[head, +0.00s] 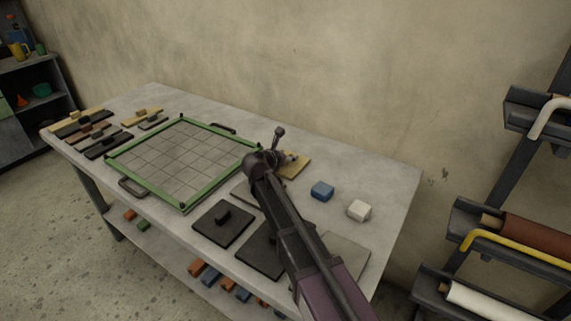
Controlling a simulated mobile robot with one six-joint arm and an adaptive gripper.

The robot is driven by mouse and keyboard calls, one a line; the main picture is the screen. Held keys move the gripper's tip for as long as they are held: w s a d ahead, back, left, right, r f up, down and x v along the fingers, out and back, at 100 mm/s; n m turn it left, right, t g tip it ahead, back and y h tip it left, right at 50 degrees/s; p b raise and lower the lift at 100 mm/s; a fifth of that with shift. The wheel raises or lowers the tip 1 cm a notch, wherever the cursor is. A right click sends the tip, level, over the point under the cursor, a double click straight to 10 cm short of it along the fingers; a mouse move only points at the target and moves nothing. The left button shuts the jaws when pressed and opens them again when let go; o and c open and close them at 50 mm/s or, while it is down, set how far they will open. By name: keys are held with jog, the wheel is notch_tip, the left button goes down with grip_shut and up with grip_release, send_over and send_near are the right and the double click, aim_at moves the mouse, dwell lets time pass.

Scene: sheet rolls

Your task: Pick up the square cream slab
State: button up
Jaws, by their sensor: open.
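A cream-tan slab (298,168) lies flat on the table (385,190), right of the green-framed grid. It looks square, but my arm and gripper hide its left part. My gripper (289,158) is over the slab's upper-left part, close to it. The gripper is small and dark here, and its fingers are hard to make out. It is open. I cannot tell whether it touches the slab or its handle.
A green-framed grid (185,160) fills the table's middle. Dark slabs (222,223) and a grey slab (343,256) lie near the front edge, partly behind my arm. A blue block (322,190) and white block (359,210) sit right. A roll rack (480,225) stands at far right.

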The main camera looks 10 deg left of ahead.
grip_shut()
jog(key=shift+r, duration=0.1)
dwell(0.4)
notch_tip(320, 180, up, 10)
jog(key=p, duration=1)
dwell(0.6)
